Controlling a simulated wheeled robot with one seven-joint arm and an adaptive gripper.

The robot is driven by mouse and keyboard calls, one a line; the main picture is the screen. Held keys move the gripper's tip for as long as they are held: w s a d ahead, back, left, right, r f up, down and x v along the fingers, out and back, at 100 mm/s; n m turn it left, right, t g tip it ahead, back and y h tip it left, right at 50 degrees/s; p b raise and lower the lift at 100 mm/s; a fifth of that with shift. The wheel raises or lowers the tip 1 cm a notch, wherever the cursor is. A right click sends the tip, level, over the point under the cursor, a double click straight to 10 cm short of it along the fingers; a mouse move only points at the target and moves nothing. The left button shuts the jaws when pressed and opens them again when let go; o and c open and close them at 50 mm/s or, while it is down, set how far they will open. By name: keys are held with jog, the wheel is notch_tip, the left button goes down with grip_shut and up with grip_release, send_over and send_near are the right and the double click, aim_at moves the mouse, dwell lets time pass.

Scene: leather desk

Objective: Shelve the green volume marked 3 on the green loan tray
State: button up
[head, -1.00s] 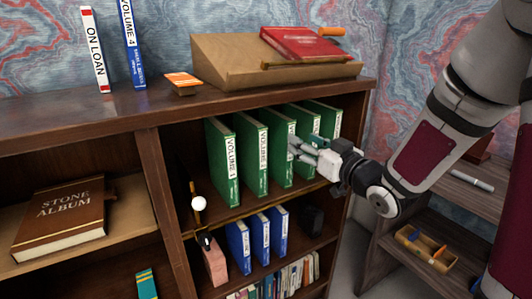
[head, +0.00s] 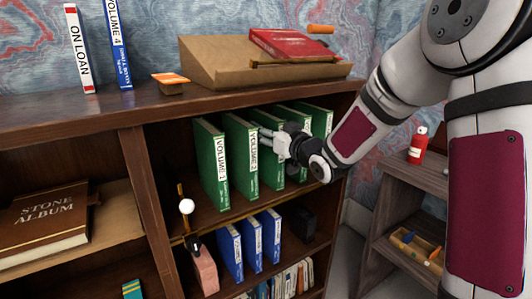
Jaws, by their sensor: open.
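Several green volumes stand upright in a row on the upper shelf. The leftmost reads VOLUME 1 (head: 211,165) and the one beside it looks like VOLUME 2 (head: 240,160). The third green volume (head: 270,175) is partly covered by my gripper, so its number cannot be read; more green volumes stand to its right. My gripper (head: 262,139) is open, with its fingers pointing left in front of the second and third volumes. Whether it touches a spine cannot be told. I cannot make out a green loan tray in this view.
Blue volumes (head: 250,243) stand on the shelf below, beside a pink block (head: 205,271). A red bottle (head: 418,146) stands right.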

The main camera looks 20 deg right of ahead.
jog(key=shift+w+a, duration=0.1)
jog(key=shift+w, duration=0.3)
grip_shut()
jog(key=shift+r, duration=0.1)
jog(key=shift+r, duration=0.1)
